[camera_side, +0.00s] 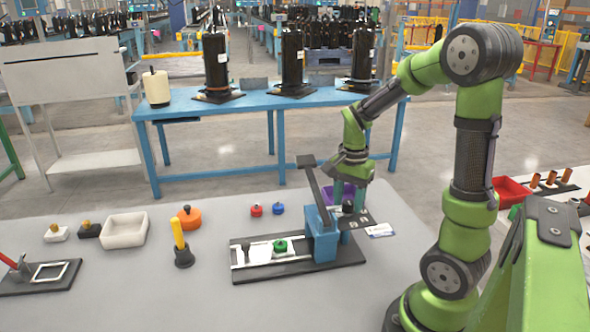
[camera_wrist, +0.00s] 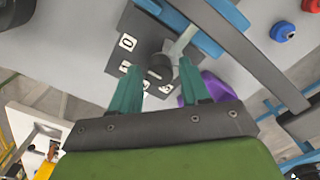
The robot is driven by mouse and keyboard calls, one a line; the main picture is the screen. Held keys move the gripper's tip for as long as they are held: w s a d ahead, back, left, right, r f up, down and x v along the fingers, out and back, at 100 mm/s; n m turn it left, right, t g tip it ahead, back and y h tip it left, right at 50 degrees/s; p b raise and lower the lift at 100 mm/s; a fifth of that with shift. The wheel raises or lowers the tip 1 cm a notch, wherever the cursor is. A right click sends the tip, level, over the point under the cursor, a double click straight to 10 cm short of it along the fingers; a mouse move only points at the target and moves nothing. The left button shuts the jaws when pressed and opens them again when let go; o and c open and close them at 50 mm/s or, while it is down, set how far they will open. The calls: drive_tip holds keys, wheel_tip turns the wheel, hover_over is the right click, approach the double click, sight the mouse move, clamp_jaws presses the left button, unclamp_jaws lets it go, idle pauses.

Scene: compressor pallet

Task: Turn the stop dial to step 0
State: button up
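The stop dial shows in the wrist view as a dark round knob (camera_wrist: 160,67) on a dark plate (camera_wrist: 150,24) with white number tags. The tag reading 0 (camera_wrist: 127,42) is to the upper left of the knob; other tags lie below it, partly hidden by my fingers. In the side view the knob (camera_side: 348,208) is small beneath my wrist. My gripper (camera_wrist: 158,64) has its teal fingers apart, one on each side of the knob, with gaps visible. I cannot tell how far the fingertips reach down. The dial's present step is not clear.
A blue press-like fixture (camera_side: 321,236) with a raised dark lever (camera_side: 314,183) stands just left of my gripper. A purple bin (camera_wrist: 209,87) lies close by. Red (camera_side: 257,211) and blue (camera_side: 278,209) small knobs sit farther left. A white label card (camera_side: 381,230) lies right of the dial.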

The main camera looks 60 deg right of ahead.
sight(348, 201)
drive_tip(key=shift+o, duration=0.7)
wheel_tip(348, 201, up, 17)
drive_tip(key=shift+f, duration=0.1)
drive_tip(key=s+a+f+n+t+y, duration=0.1)
drive_tip(key=a+f+n+t, duration=0.1)
drive_tip(key=a+n, duration=0.5)
drive_tip(key=s+a+f+n+t+y, duration=0.1)
drive_tip(key=a+n+t, duration=0.4)
drive_tip(key=a, duration=0.8)
drive_tip(key=shift+f+n, duration=0.75)
drive_tip(key=shift+n, duration=0.35)
